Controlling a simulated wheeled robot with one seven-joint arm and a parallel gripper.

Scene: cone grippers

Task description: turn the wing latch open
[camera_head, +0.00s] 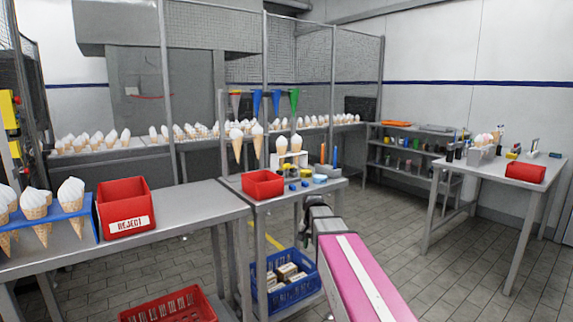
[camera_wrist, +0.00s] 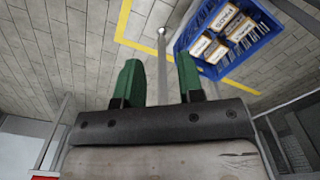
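I cannot make out a wing latch in either view; it is hidden or too small to tell. My gripper (camera_wrist: 159,64) shows in the wrist view with its two green fingers well apart and nothing between them. It points down toward the tiled floor. In the head view my pink and white arm reaches forward from the lower right, and its dark end (camera_head: 316,208) is by the front right corner of the small middle table (camera_head: 290,203). The fingers are not clear there.
A blue crate (camera_head: 292,292) with boxes stands low under the middle table, also in the wrist view (camera_wrist: 183,45). A red bin (camera_head: 263,184) and cones are on top. A red reject bin (camera_head: 126,217) is left. Open floor (camera_head: 400,255) lies before the right table (camera_head: 480,172).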

